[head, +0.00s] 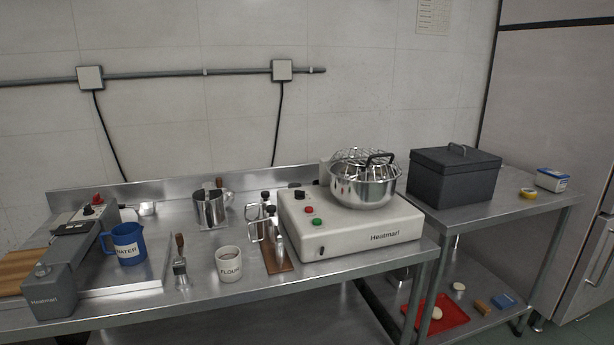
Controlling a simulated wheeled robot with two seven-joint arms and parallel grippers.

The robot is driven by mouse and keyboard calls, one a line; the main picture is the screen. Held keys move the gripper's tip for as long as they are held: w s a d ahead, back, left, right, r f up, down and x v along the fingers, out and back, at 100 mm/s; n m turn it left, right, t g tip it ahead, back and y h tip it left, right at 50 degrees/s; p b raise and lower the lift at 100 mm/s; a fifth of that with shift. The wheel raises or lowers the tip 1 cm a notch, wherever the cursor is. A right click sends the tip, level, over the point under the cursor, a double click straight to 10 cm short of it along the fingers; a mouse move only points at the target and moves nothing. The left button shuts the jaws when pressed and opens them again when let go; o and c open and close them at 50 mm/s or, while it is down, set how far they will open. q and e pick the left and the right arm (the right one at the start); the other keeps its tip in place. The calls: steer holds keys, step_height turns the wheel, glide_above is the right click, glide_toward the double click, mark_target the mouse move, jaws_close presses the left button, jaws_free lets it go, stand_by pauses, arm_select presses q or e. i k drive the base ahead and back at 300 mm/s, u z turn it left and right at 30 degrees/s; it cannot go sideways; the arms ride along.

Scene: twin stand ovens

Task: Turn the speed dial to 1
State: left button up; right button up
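A white mixer base (352,232) labelled "Heatmarl" stands at the right end of the steel table. It carries a steel bowl (362,190) with a wire whisk or guard (366,160) over it. On the left of its top are a black dial (299,194), a red button (308,210) and a green button (317,222). The black dial looks like the speed dial, but its marks and setting are too small to read. A small dark switch or slot (321,250) is on the front face. Neither of my grippers is in view.
Left of the mixer stand a wooden rack with steel dispensers (272,250), a flour mug (229,264), a brush-like tool (181,268), a steel jug (210,208) and a blue water jug (127,243). A grey machine (50,291) is far left. A dark lidded box (454,180) stands right.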

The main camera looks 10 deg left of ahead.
mark_target(299, 194)
steer(key=i, duration=0.85)
steer(key=u, duration=0.45)
